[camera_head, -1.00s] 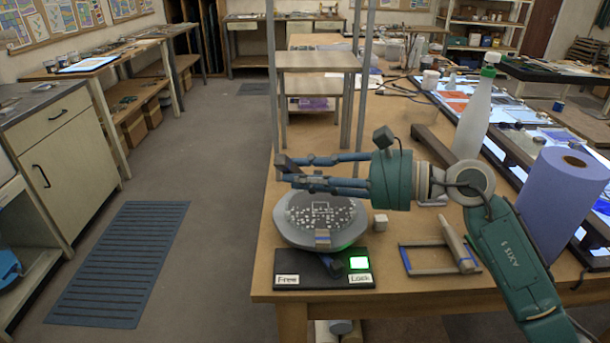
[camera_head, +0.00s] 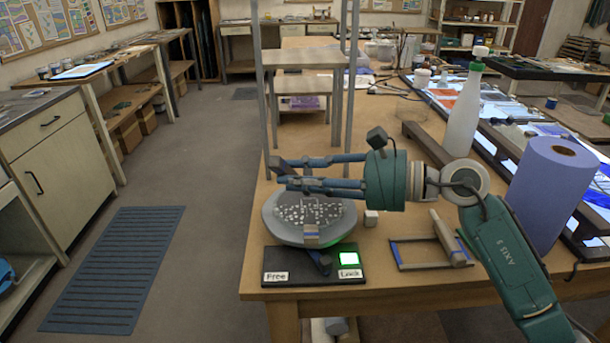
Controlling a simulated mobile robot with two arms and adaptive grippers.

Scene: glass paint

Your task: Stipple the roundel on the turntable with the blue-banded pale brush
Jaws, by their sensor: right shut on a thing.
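The turntable (camera_head: 283,237) is a grey disc at the table's front left, on a dark base (camera_head: 290,279) marked Free and Lock. The roundel (camera_head: 318,208) on it is dark with many pale specks. My right gripper (camera_head: 280,173) comes in from the right over the disc's far left side. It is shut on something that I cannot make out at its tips. A pale brush-like piece (camera_head: 446,236) lies across a blue-edged rest (camera_head: 398,256) to the right. My left gripper is not in view.
A green light (camera_head: 349,259) glows by the Lock label. A small pale cube (camera_head: 371,218) stands right of the disc. A white bottle (camera_head: 464,112) and a blue-violet roll (camera_head: 548,195) stand farther right. A metal frame with shelves (camera_head: 305,58) rises behind the disc.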

